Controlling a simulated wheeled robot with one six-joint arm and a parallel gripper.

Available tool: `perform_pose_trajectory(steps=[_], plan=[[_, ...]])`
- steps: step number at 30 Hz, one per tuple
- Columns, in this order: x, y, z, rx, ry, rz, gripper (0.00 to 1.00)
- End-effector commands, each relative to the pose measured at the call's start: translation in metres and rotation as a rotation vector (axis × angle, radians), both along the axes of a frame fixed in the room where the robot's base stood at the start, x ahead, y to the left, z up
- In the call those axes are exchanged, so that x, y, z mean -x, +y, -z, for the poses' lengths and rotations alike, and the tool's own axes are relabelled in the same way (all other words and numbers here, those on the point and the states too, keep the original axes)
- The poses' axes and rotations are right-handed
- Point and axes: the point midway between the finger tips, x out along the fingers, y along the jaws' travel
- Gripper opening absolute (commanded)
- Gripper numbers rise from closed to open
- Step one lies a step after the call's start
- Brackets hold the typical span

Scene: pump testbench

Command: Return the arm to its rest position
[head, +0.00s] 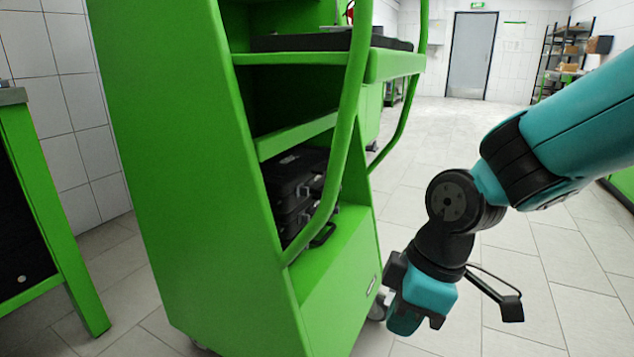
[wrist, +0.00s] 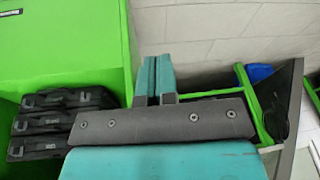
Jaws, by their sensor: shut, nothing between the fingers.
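My arm reaches in from the right edge of the head view, teal with black joints, and bends downward at its end. My gripper (head: 407,318) hangs low in front of the green trolley's right side, pointing down. In the wrist view my gripper (wrist: 155,75) shows two teal fingers pressed together with nothing between them. The fingers point toward the green trolley and the wall tiles.
A green trolley (head: 185,170) with shelves stands close on the left; black cases (head: 297,185) are stacked inside it. A green bench (head: 45,220) is at the far left. Tiled floor (head: 510,250) is open to the right, with a door (head: 470,55) at the back.

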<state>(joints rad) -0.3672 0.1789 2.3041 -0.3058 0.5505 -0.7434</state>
Motion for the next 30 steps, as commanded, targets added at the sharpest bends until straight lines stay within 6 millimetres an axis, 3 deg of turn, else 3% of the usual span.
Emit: perform_pose_trajectory(steps=[1,3,13,23,30], plan=[[0.015,-0.006,-0.022,-0.018,0.016,0.089,0.0],[0.035,-0.014,-0.04,-0.036,0.053,0.21,0.0],[0.114,-0.037,-0.089,-0.087,0.19,0.632,0.0],[0.114,-0.037,-0.175,-0.083,0.197,0.638,0.0],[0.113,-0.037,-0.262,-0.084,0.196,0.637,0.0]])
